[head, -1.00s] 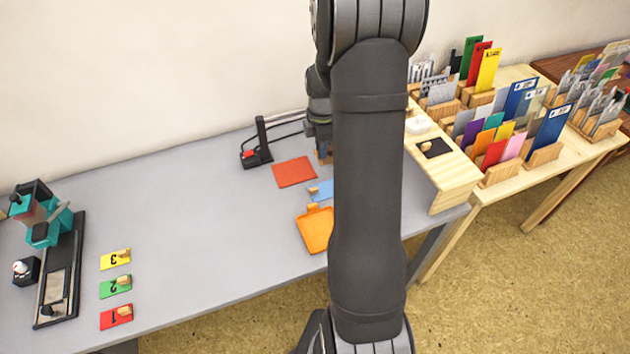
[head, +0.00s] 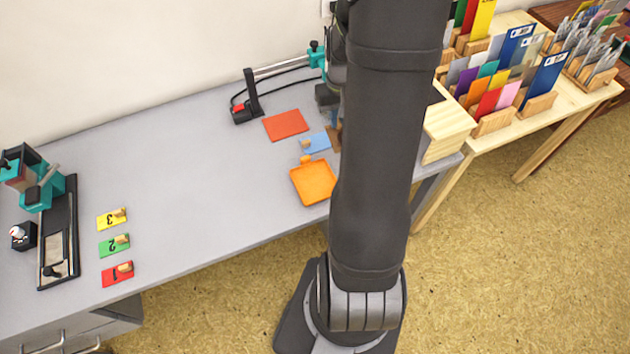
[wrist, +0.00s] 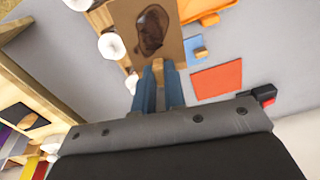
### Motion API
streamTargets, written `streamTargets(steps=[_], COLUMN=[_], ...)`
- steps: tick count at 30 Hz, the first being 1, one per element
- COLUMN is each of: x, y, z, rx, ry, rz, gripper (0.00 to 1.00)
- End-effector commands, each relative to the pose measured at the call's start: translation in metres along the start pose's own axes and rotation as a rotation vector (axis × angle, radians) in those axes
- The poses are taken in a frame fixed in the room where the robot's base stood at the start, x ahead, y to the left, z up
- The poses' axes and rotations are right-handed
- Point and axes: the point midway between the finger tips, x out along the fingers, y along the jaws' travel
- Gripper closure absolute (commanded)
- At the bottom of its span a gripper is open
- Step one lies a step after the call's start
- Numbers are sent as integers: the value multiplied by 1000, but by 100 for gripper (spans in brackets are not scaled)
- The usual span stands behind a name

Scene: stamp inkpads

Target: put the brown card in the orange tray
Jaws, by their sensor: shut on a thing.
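The brown card (wrist: 135,18) has a dark stain and a small wooden grip. My gripper (wrist: 161,80) is shut on that grip, with its two blue fingers on either side. In the head view a sliver of the brown card (head: 335,138) shows beside my arm, right of the blue card; my arm hides the rest and most of the gripper. The orange tray (head: 313,182) lies empty near the table's front edge, left of my arm. Part of the tray (wrist: 206,8) shows at the top of the wrist view, next to the card.
A blue card (head: 317,143) lies just behind the tray, with a red-orange sheet (head: 285,124) farther back. White knobs (wrist: 112,46) stand beside the brown card in the wrist view. Yellow, green and red (head: 117,273) numbered cards lie at left. The table's middle is clear.

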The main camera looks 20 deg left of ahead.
Motion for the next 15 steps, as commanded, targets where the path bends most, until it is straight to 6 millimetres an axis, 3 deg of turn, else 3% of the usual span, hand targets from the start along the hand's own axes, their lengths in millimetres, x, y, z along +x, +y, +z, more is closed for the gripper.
streamTargets(steps=[15], x=[-1], y=[13], z=[54], rx=[905], ry=[1], rz=[0], gripper=[100])
